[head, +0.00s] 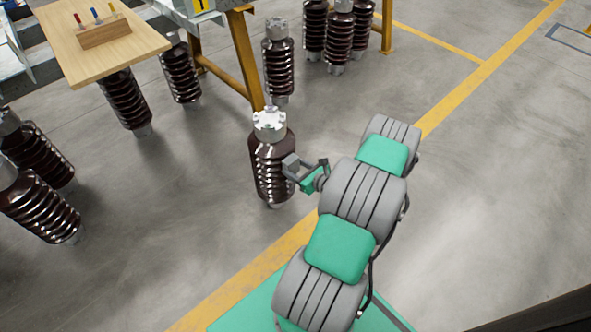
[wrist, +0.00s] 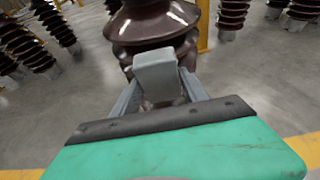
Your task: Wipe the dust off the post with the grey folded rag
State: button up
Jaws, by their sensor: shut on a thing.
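The post (head: 268,160) is a dark brown ribbed insulator with a pale metal cap, standing upright on the floor at the middle of the head view. It also shows at the top of the wrist view (wrist: 150,24), straight ahead of my gripper. My gripper (head: 296,166) is at the right side of the post. It is shut on the grey folded rag (wrist: 157,75), a small block between the fingertips. The rag is close to the post's ribs; I cannot tell whether it touches. I cannot make out dust on the post.
A wooden board (head: 140,42) with a small block and coloured pegs is at the upper left. Several similar insulators stand around, including one behind the post (head: 278,62). A yellow table leg (head: 243,55) rises close behind it. Floor to the right is clear beyond the yellow line (head: 470,85).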

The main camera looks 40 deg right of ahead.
aim_at(293, 160)
jog(key=shift+w+r+p, duration=0.15)
jog(key=shift+r+p, duration=1.3)
jog(key=shift+r, duration=0.7)
notch_tip(293, 160, down, 11)
jog(key=b, duration=0.9)
notch_tip(293, 160, up, 11)
jog(key=p, duration=0.8)
jog(key=shift+r+p, duration=0.1)
jog(key=shift+p, duration=0.3)
jog(key=shift+s, duration=0.25)
jog(key=shift+s+f, duration=0.15)
jog(key=shift+s, duration=1.3)
jog(key=shift+s+f, duration=0.1)
jog(key=shift+s, duration=1.3)
jog(key=shift+d+p, duration=0.1)
jog(key=shift+p, duration=0.2)
